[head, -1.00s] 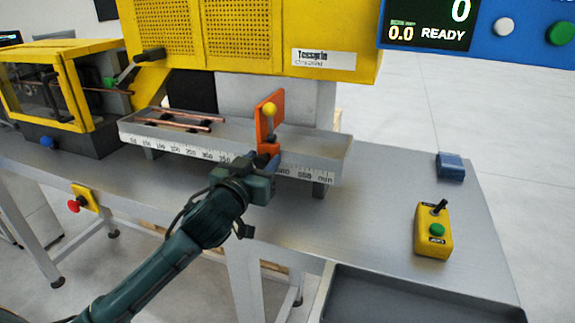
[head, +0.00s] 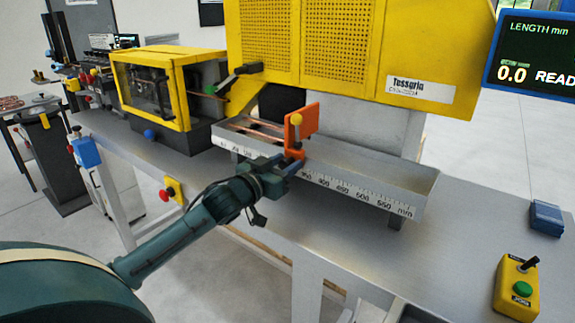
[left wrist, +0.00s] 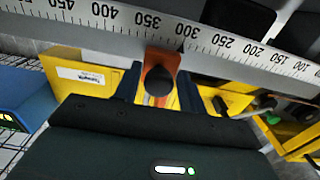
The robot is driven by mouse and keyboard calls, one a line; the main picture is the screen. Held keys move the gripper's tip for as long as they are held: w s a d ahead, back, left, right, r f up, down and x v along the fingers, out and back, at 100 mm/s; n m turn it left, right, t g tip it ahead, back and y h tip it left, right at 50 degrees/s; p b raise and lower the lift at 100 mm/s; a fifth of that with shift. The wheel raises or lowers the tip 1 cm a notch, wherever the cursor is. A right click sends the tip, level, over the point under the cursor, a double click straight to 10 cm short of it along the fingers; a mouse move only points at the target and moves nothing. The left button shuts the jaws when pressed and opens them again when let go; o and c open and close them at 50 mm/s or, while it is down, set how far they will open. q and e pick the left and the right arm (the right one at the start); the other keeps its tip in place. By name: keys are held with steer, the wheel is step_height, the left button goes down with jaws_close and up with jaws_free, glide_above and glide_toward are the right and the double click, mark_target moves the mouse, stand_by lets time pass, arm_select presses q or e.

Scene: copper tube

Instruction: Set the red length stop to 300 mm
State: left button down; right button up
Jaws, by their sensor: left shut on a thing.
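My left gripper (head: 287,165) is shut on the lower front part of the stop. In the left wrist view the stop (left wrist: 163,61) sits below the scale (left wrist: 215,41), around the 300 and 350 marks, with a dark round knob between my fingers. I cannot read its exact setting. In the head view my gripper and the stop hide part of the scale; the marks from about 350 to 550 show to their right. My right gripper is not in view.
Copper tubes (head: 262,130) lie in the trough left of the stop. The yellow machine (head: 370,50) rises behind it. The display (head: 535,60) reads 0.0. A yellow control box (head: 516,285) and a blue box (head: 546,218) stand at the right of the bench.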

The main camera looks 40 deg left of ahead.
arm_select(q)
steer(key=c, duration=1.1)
jaws_free()
steer(key=shift+s, duration=0.1)
steer(key=shift+s+f, duration=0.1)
steer(key=shift+s, duration=0.2)
steer(key=s+b, duration=0.1)
steer(key=s, duration=1.1)
steer(key=shift+s+a+b, duration=0.2)
steer(key=shift+b, duration=0.15)
